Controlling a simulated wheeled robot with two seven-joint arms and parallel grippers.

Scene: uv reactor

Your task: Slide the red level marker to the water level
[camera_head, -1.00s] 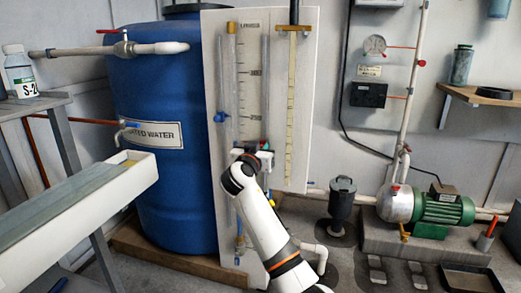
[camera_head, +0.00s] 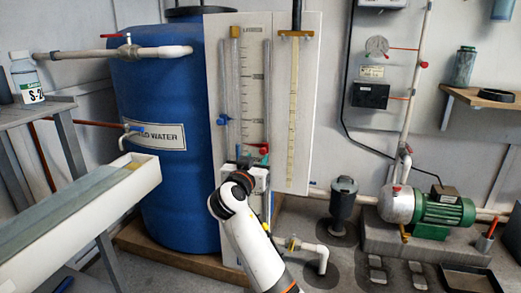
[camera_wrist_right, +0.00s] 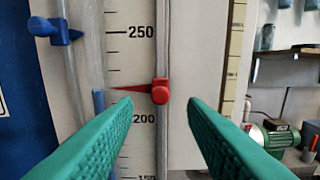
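The red level marker (camera_wrist_right: 160,92) sits on a vertical clear tube on the scale board, its thin pointer aimed left between the 200 and 250 marks, nearer 200. It also shows as a small red spot in the head view (camera_head: 264,148). My right gripper (camera_wrist_right: 160,106) is open, its green fingers apart on either side of the tube just below the marker, with no clear contact. In the head view the right gripper (camera_head: 257,162) is in front of the lower board. The water level cannot be made out clearly. My left gripper is not in view.
The scale board (camera_head: 303,150) stands against a blue water barrel (camera_head: 165,100). A blue clamp (camera_wrist_right: 66,31) sits on another tube at left. A long trough (camera_head: 95,205) stands at left, and a green pump (camera_head: 440,208) at right on a plinth.

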